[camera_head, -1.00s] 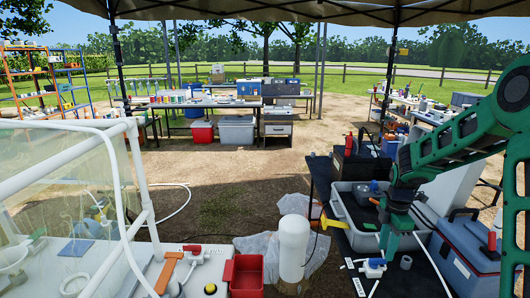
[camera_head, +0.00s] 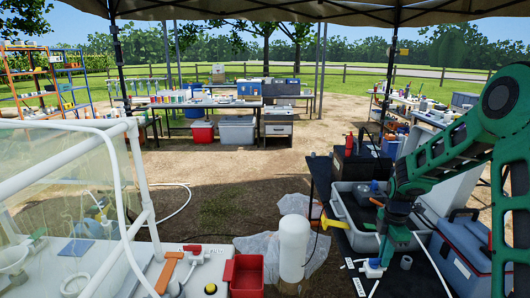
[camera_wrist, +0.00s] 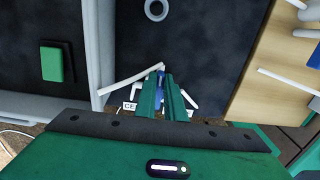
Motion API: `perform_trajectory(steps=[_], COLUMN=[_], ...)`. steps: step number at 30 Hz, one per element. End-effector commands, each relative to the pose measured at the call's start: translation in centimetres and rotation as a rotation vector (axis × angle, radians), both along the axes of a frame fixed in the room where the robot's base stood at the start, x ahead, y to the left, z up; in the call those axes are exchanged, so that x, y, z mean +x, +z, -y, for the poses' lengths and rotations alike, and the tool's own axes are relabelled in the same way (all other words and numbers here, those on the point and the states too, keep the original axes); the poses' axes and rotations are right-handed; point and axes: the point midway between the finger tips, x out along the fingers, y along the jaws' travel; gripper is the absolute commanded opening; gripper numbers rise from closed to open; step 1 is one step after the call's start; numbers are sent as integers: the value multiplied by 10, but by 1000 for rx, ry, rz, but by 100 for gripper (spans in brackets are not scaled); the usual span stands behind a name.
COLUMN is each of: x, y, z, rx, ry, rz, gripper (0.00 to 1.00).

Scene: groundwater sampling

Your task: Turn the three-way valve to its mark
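The three-way valve (camera_head: 374,268) is a small blue and white fitting on the dark table at the lower right of the head view. In the wrist view its blue part (camera_wrist: 160,88) shows between my fingers, with white tube ends around it. My gripper (camera_head: 383,258), green, points down with its fingertips at the valve. In the wrist view my gripper (camera_wrist: 164,82) has its two green fingers close together on either side of the blue part. Whether they press on it cannot be seen. The fingers hide much of the valve, and I cannot make out its mark.
A grey tub (camera_head: 350,232) stands behind the valve and a blue cooler (camera_head: 465,255) to its right. A white cylinder (camera_head: 293,248) and a red bin (camera_head: 246,277) are to the left.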

Motion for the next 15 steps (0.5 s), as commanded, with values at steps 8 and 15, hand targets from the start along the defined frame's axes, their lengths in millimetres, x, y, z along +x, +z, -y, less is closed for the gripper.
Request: perform_trajectory(steps=[8, 15], x=[6, 14], y=[0, 1], z=[-2, -4], rx=[0, 1], ry=[151, 433], rz=[3, 4], gripper=[0, 0])
